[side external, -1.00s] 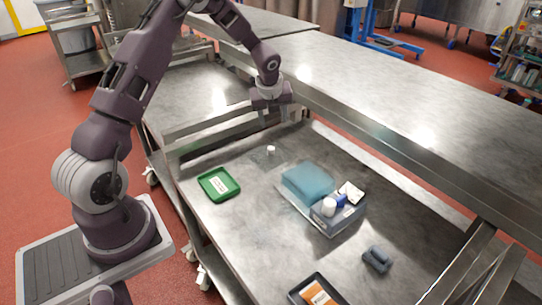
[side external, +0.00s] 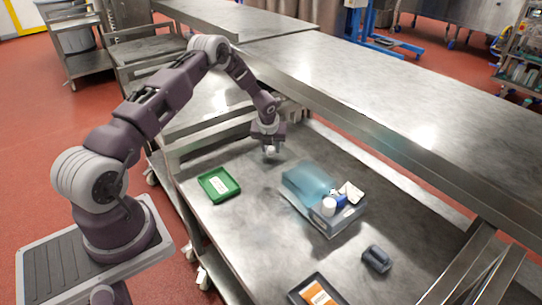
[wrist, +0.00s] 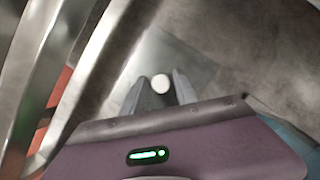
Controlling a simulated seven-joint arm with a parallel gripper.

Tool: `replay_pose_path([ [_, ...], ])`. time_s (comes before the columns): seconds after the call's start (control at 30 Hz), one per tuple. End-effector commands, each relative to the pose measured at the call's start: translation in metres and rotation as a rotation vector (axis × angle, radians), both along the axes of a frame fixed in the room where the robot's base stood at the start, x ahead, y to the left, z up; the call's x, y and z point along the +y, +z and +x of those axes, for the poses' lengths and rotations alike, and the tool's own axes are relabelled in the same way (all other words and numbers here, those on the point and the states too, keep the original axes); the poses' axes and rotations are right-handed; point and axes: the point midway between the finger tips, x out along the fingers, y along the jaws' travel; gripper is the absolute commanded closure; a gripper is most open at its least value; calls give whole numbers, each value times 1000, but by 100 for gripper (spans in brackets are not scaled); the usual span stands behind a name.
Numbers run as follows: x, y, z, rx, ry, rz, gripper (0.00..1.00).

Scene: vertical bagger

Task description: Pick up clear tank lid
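The clear tank lid (wrist: 150,60) is a faint see-through pane on the steel table, with a small round white knob. In the wrist view the knob (wrist: 160,84) sits between my two fingertips. My gripper (side external: 270,151) points down over the lid, with one finger on each side of the knob. The fingers look open, with narrow gaps beside the knob; contact is not clear. The lid's pane is mostly hidden by my gripper in the side view. The clear tank (side external: 308,183), with a bluish look, stands to the right of the lid.
A green tray (side external: 218,184) lies left of the lid. A white-capped bottle (side external: 328,207) and a blue item (side external: 339,201) stand by the tank's near side. A dark blue-grey block (side external: 377,259) and a black tray (side external: 318,290) lie nearer. A raised steel shelf (side external: 390,120) runs behind.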

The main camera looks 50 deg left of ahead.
Motion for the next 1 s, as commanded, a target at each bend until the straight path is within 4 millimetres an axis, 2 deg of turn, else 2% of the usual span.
replay_pose_path([
  [0.03,0,0,0,0,0,0,78],
  [0.13,0,0,0,0,0,0,97],
  [0.17,0,0,0,0,0,0,100],
  [0.53,0,5,0,-2,1,0,100],
  [0.63,0,25,1,-4,0,1,100],
  [0.8,0,69,1,-4,1,0,100],
  [0.9,0,88,1,-4,3,0,100],
  [1.0,-5,99,1,-2,48,1,100],
])
